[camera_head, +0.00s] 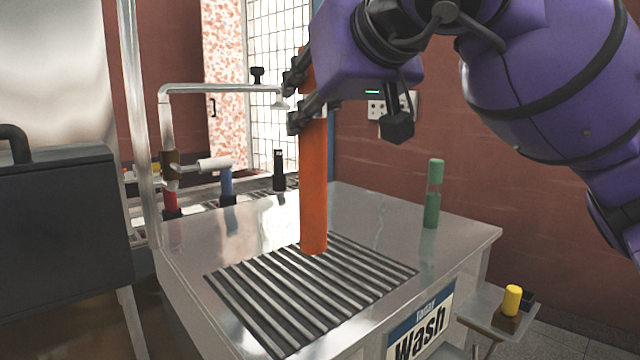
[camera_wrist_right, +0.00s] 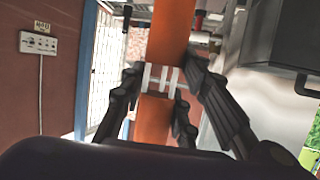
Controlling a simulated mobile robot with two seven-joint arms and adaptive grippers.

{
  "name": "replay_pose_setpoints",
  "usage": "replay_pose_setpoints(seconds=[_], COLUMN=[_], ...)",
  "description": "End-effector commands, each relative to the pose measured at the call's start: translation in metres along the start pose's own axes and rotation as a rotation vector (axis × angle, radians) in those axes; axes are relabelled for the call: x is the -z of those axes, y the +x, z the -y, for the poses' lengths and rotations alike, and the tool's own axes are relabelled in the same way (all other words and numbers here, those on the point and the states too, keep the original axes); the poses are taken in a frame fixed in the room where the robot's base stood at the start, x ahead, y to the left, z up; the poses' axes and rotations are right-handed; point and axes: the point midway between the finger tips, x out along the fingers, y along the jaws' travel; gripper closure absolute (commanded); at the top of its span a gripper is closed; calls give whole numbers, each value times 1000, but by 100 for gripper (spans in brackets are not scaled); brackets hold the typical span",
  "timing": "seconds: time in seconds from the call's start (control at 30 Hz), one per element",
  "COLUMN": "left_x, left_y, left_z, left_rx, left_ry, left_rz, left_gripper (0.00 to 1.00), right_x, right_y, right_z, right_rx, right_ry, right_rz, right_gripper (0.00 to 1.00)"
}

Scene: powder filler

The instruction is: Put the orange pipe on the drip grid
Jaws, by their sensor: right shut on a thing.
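The orange pipe (camera_head: 314,190) is upright in the head view, with its lower end at the far part of the drip grid (camera_head: 300,290). Whether that end touches the bars or hangs just above them I cannot tell. My right gripper (camera_head: 296,100) is shut on the upper part of the pipe. In the right wrist view the gripper's dark fingers (camera_wrist_right: 160,95) lie on both sides of the pipe (camera_wrist_right: 170,35). The drip grid is a set of dark and light bars set in the steel counter. My left gripper is not in view.
A green bottle-like object (camera_head: 433,195) stands on the counter (camera_head: 465,232) to the right of the grid. A tap pipe (camera_head: 215,89) and a black bottle (camera_head: 279,172) are behind. A dark box (camera_head: 60,225) is at left. A yellow cylinder (camera_head: 512,300) is at lower right.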

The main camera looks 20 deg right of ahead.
Motion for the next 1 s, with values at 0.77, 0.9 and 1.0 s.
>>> replay_pose_setpoints(seconds=[0.77, 0.9, 1.0], left_x=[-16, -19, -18], left_y=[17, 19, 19], left_z=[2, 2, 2], left_rx=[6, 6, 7], left_ry=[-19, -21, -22], left_rz=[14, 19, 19], left_gripper=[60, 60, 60], right_x=[-59, -70, -68], right_y=[91, 95, 94], right_z=[-49, -49, -49], right_rx=[0, 1, 2], right_ry=[-3, -1, 0], right_rz=[-1, -3, -5], right_gripper=[96, 96, 96])
